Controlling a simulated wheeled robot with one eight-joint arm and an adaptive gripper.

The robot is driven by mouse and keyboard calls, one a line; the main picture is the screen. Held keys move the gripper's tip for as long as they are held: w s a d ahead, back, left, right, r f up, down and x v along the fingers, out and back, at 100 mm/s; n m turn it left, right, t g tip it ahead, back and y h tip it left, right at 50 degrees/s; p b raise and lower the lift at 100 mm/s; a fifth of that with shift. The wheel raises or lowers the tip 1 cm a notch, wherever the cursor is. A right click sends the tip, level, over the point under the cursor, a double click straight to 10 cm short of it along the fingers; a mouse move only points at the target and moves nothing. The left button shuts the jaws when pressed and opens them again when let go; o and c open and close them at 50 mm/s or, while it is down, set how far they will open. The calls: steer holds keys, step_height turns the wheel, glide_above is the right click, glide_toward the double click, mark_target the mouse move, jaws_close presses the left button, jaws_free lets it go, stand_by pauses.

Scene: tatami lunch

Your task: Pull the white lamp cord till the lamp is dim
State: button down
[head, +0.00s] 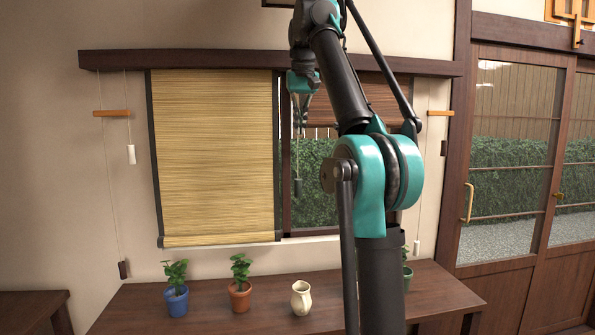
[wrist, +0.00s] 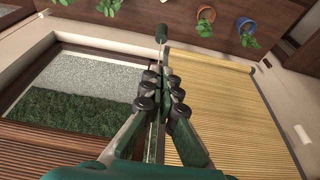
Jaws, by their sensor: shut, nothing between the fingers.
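A white pull (head: 131,154) hangs on a thin cord from an orange wooden bar left of the blind; what looks like the same pull shows at the right edge of the wrist view (wrist: 303,134). Another white pull (head: 417,248) hangs low right of the window, beyond my arm. I cannot tell which is on the lamp cord; no lamp is clearly seen. My gripper (head: 300,122) points down before the window, right of the blind, well apart from both. It is shut and empty in the wrist view (wrist: 161,85). A dark pull (head: 297,187) hangs just below it.
A lowered bamboo blind (head: 212,155) covers the window's left half. A dark pull (head: 124,269) hangs low at the left. Below, a wooden table (head: 225,318) bears a blue-potted plant (head: 176,300), an orange-potted plant (head: 240,296) and a cream pitcher (head: 301,298). Sliding doors stand right.

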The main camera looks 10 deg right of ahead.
steer(key=shift+f, duration=0.15)
glide_toward(299, 180)
steer(key=w+f, duration=0.2)
steer(key=f, duration=0.1)
steer(key=w+f, duration=0.1)
steer(key=f, duration=0.1)
steer(key=shift+w, duration=0.1)
steer(key=shift+f, duration=0.65)
steer(key=shift+f, duration=0.1)
steer(key=shift+f, duration=1.95)
steer(key=w+v, duration=0.1)
steer(key=v, duration=1.3)
steer(key=shift+w+r, duration=0.15)
steer(key=shift+r, duration=0.1)
